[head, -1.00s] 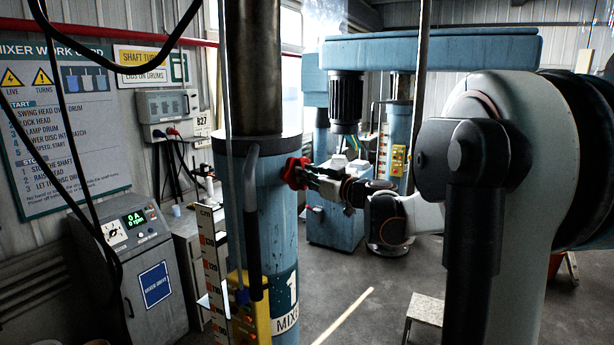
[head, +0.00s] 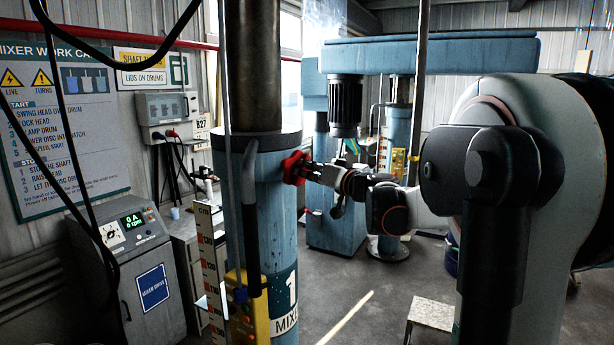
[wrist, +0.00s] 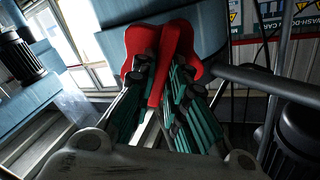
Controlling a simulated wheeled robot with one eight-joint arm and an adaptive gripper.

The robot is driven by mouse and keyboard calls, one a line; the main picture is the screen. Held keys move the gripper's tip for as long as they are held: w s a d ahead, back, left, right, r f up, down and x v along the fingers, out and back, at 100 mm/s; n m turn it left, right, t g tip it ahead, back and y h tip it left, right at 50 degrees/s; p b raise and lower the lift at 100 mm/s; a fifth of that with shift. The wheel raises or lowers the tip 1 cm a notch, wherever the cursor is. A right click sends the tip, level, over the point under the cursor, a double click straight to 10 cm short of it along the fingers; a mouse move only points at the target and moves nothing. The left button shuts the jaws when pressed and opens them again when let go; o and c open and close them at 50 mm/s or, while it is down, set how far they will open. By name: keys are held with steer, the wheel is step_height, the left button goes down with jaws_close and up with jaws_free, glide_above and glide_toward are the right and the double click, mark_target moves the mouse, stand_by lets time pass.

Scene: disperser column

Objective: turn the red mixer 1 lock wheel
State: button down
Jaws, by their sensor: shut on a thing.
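The red lock wheel (head: 294,167) is on the right side of the blue mixer 1 column (head: 277,223), just below the column's dark collar. My gripper (head: 309,171) reaches it from the right and is shut on it. In the wrist view my gripper's two fingers (wrist: 160,88) close around one red lobe of the wheel, and other red lobes of the wheel (wrist: 178,38) stand beyond the fingertips against the blue column. The wheel's hub is partly hidden by the fingers.
A grey handle (head: 251,210) and a yellow control box (head: 249,312) are on the column's near side. A second blue mixer (head: 430,52) stands behind my arm. A grey drive cabinet (head: 145,280) is at the left. A small step (head: 431,314) stands on the open floor.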

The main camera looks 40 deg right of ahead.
steer(key=m+b, duration=0.1)
steer(key=m, duration=0.7)
steer(key=m+b, duration=0.2)
steer(key=m, duration=0.6)
steer(key=f+m+b, duration=0.1)
steer(key=m+b, duration=0.1)
steer(key=m, duration=0.6)
stand_by(0.3)
steer(key=c, duration=1.6)
jaws_free()
steer(key=s, duration=0.7)
steer(key=shift+s+d, duration=0.25)
steer(key=shift+d, duration=0.2)
